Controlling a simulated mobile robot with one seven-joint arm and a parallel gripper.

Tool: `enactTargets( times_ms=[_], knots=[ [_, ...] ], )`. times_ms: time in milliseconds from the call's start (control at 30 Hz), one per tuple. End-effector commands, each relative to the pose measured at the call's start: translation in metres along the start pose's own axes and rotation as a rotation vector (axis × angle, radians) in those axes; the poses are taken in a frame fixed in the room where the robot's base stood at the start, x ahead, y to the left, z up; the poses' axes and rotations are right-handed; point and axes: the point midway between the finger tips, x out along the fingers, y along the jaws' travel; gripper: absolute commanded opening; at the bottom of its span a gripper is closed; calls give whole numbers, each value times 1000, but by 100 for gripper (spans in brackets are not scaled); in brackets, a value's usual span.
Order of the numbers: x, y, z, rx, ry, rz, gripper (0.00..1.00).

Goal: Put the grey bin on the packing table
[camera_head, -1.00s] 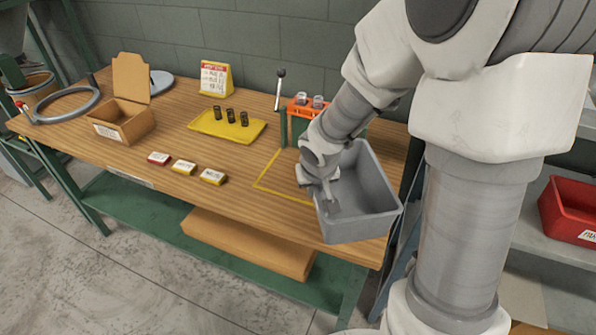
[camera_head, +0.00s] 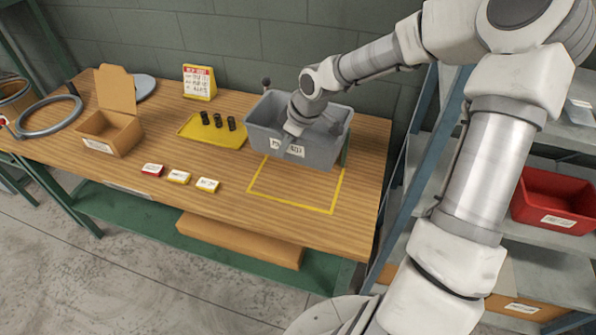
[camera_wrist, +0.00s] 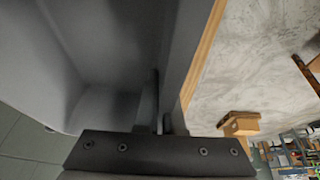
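The grey bin (camera_head: 262,139) has a white label on its front and is roughly level. It is over the back right part of the packing table (camera_head: 228,220), behind the empty yellow outlined square on the wood. Whether its base touches anything is hidden. My gripper (camera_head: 293,130) is at the bin's front wall. In the wrist view, the grey bin (camera_wrist: 110,45) fills the left half, and its wall runs between the fingers of my gripper (camera_wrist: 160,115), which look closed on it.
A yellow tray (camera_head: 190,128) with several dark springs stands left of the bin. Small labelled boxes (camera_head: 178,177), an open cardboard box (camera_head: 110,130), a sign (camera_head: 199,83) and a ring (camera_head: 48,117) are further left. A red bin (camera_head: 556,200) sits on the right shelf.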

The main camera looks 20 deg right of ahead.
Motion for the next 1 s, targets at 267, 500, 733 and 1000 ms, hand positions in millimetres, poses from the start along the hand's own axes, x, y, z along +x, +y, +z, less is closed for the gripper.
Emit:
enactTargets(
  times_ms=[267,500,733,1000],
  knots=[
    [-12,12,-7,-83,5,-36,0],
    [45,7,16,-85,3,-39,0],
    [94,4,37,-84,3,-37,0],
    [115,4,46,-84,4,-34,0]
  ],
)
